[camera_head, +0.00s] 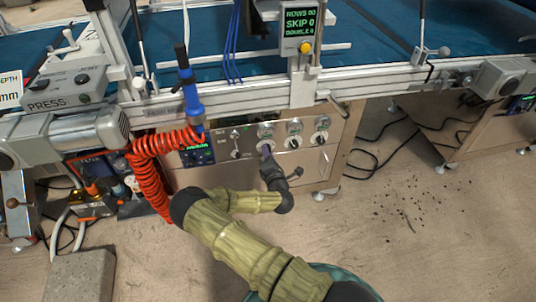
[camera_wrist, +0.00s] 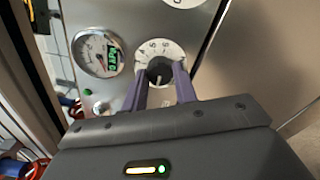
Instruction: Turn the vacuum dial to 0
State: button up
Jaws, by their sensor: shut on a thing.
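The gripped dial has a round white scale plate with dark numbers and a black knob (camera_wrist: 159,73) in its middle. Its lower part is partly hidden by my fingers, and I cannot read its setting surely. My gripper (camera_wrist: 159,77) has its two purple fingers on either side of the knob, shut on it. In the head view my gripper (camera_head: 266,151) reaches the steel front panel (camera_head: 237,172) at the leftmost of the lower row of knobs, mostly covering that knob.
A round gauge (camera_wrist: 95,53) with a green readout sits beside the dial in the wrist view. More gauges (camera_head: 294,127) and knobs (camera_head: 295,143) lie to the right on the panel. An orange coiled hose (camera_head: 150,175) hangs left of my arm. Dark cables (camera_head: 375,150) lie on the floor.

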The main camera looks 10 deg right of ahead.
jog(key=shift+a+f, duration=0.1)
jog(key=o, duration=1)
jog(key=shift+c, duration=0.2)
jog(key=shift+s, duration=0.1)
jog(key=s+p, duration=0.3)
jog(key=s, duration=1.4)
jog(key=shift+s+p, duration=0.15)
jog(key=shift+p, duration=0.15)
